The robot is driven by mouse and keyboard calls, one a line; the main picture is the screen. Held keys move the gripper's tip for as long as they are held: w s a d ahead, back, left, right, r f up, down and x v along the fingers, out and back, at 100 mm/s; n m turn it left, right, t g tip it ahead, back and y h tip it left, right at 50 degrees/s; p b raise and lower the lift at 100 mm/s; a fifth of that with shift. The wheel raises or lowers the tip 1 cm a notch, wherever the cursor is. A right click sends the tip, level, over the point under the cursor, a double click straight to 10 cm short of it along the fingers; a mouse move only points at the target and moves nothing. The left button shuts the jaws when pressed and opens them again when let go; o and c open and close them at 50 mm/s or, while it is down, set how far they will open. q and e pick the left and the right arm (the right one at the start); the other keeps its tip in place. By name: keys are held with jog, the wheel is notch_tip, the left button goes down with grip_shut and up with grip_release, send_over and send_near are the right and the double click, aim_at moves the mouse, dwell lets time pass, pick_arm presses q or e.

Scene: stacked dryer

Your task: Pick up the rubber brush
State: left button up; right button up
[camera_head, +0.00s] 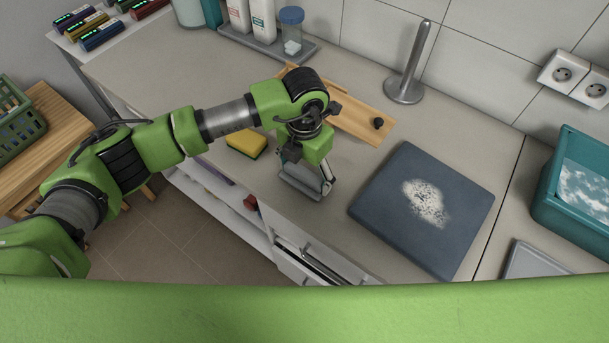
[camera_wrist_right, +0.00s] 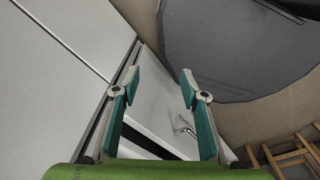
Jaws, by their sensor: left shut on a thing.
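My left gripper (camera_head: 312,178) points down over the front edge of the grey worktop, between the sponge and the dark mat. It is shut on a grey, flat-looking piece, which I take to be the rubber brush (camera_head: 299,187). The fingers and wrist hide part of it, so its full shape is unclear. My right gripper (camera_wrist_right: 156,92) shows in the right wrist view with its two teal-padded fingers apart and nothing between them.
A dark blue mat (camera_head: 387,202) with white powder lies right of the left gripper. A yellow-green sponge (camera_head: 246,143) lies to its left. A wooden board (camera_head: 362,126), a metal stand (camera_head: 404,89) and bottles (camera_head: 263,22) are behind. A teal tub (camera_head: 545,205) stands at right.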

pick_arm(q)
jog(key=shift+s+a+f, duration=0.1)
jog(key=shift+s+f, duration=0.05)
jog(key=shift+f, duration=0.1)
jog(key=shift+r+b, duration=0.3)
jog(key=shift+b, duration=0.15)
jog(key=shift+c, duration=0.2)
jog(key=shift+w+r+b, duration=0.2)
jog(key=shift+r+b, duration=0.85)
jog(key=shift+r, duration=0.1)
jog(key=s+d+r+b, duration=0.4)
jog(key=s+r, duration=0.6)
jog(key=s, duration=0.3)
jog(key=shift+d+r+b, duration=0.2)
jog(key=shift+d+b, duration=0.15)
jog(key=shift+d, duration=0.4)
jog(key=shift+o, duration=0.8)
jog(key=shift+a, duration=0.1)
